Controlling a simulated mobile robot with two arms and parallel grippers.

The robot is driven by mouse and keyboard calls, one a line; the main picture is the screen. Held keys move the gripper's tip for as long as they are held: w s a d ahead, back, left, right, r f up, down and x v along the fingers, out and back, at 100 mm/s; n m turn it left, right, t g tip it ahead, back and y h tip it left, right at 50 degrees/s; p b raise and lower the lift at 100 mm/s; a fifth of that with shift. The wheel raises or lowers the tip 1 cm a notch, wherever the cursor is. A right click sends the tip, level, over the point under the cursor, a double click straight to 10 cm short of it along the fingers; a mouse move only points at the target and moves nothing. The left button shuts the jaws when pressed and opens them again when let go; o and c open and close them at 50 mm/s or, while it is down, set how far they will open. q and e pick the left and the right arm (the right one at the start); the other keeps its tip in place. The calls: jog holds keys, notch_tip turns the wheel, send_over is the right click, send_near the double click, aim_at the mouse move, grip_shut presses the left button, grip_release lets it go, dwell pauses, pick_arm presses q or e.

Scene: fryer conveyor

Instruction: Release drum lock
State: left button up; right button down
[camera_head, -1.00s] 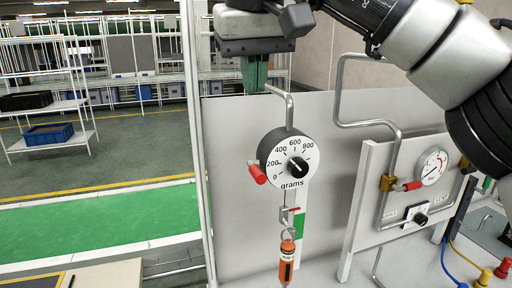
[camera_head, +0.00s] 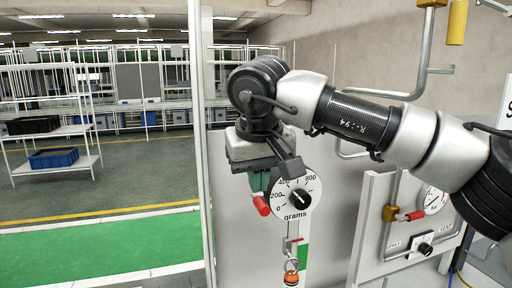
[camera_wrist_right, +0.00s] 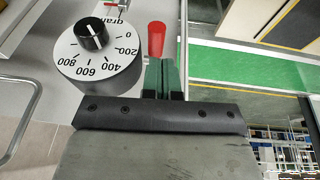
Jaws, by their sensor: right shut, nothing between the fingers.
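The drum (camera_head: 298,200) has a white dial face marked in grams with a black knob in its middle. A red lever (camera_head: 262,206) sticks out at the drum's left side. My right gripper (camera_head: 260,182) has green fingers, which are shut with nothing between them, just above the red lever. In the wrist view, the red lever (camera_wrist_right: 156,38) lies straight ahead of the closed fingertips (camera_wrist_right: 160,66), beside the drum (camera_wrist_right: 100,58). I cannot tell whether the fingertips touch the lever. My right gripper hides the dial's upper left. My left gripper is not in view.
An orange weight (camera_head: 291,278) hangs below the drum. A panel with a pressure gauge (camera_head: 432,200) and a red-handled valve (camera_head: 411,216) stands at the right. A bent pipe (camera_head: 390,93) runs behind my right arm. A white post (camera_head: 199,120) stands left of the drum.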

jog(key=shift+d+f, duration=0.25)
jog(key=shift+f, duration=0.7)
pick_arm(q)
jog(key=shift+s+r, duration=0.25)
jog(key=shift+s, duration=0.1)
pick_arm(e)
jog(key=shift+f, duration=0.1)
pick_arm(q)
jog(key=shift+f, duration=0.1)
pick_arm(e)
jog(key=shift+f, duration=0.1)
jog(key=shift+s+f+t+b, duration=0.15)
jog(key=shift+f+t+b, duration=0.25)
jog(key=shift+b, duration=0.6)
pick_arm(q)
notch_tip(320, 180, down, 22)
jog(key=b, duration=2)
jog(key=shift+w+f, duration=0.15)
pick_arm(e)
notch_tip(320, 180, down, 6)
jog(key=t+y, duration=0.3)
jog(key=t, duration=0.6)
